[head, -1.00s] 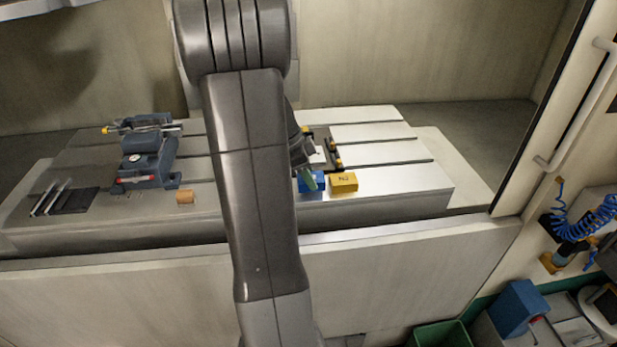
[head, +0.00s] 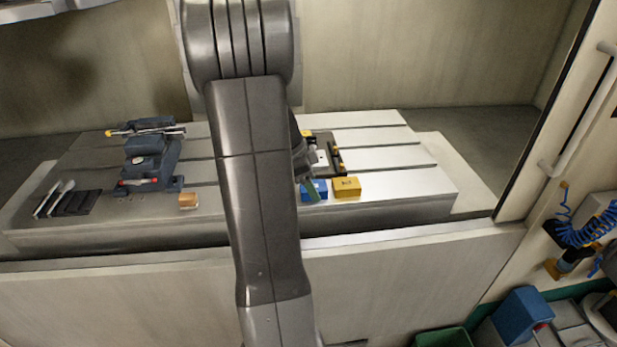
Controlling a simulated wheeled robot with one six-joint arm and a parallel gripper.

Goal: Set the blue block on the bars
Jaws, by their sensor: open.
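The blue block (head: 321,187) sits on the near edge of the slotted metal table, left of a yellow block. My gripper (head: 309,187) is at the blue block's left side, with a greenish finger in front of part of it. The gripper is open; my arm hides much of it, and I cannot tell whether it touches the block. Two pale, slim parallel bars (head: 54,198) lie at the table's left end, beside a dark pad, far from the gripper.
The yellow block (head: 346,187) stands close right of the blue one. A dark-railed fixture (head: 333,150) lies behind them. A blue-grey vise (head: 150,165) and a small tan block (head: 188,201) stand between the bars and my arm. The table's right end is clear.

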